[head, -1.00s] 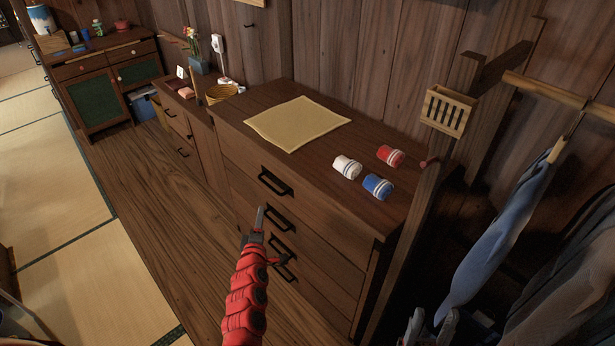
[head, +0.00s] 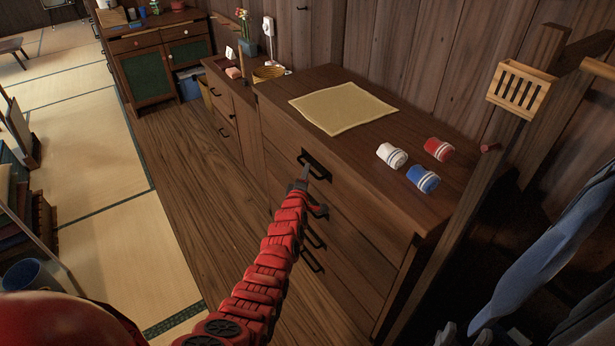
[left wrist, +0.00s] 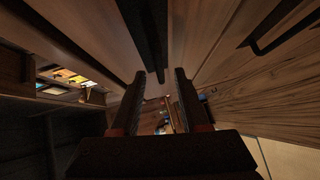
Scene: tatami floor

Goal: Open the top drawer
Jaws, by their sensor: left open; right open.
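The top drawer (head: 285,140) of the brown wooden chest is shut. Its black bar handle (head: 313,158) is on the front, and a dark bar (left wrist: 152,35) shows ahead of the fingers in the left wrist view. My left gripper (head: 312,174), at the end of the red arm, is open right at this handle. In the left wrist view, its two fingers (left wrist: 160,75) are apart, with the bar lying in line with the gap between them. I cannot tell whether they touch it. My right gripper is not in view.
On the chest top lie a yellow mat (head: 342,108) and white (head: 391,155), red (head: 438,149) and blue (head: 422,178) cylindrical items. Lower drawers have similar handles (head: 312,260). A wooden post with a slatted box (head: 520,88) and hanging clothes stands right. Wood floor (head: 200,190) is clear at left.

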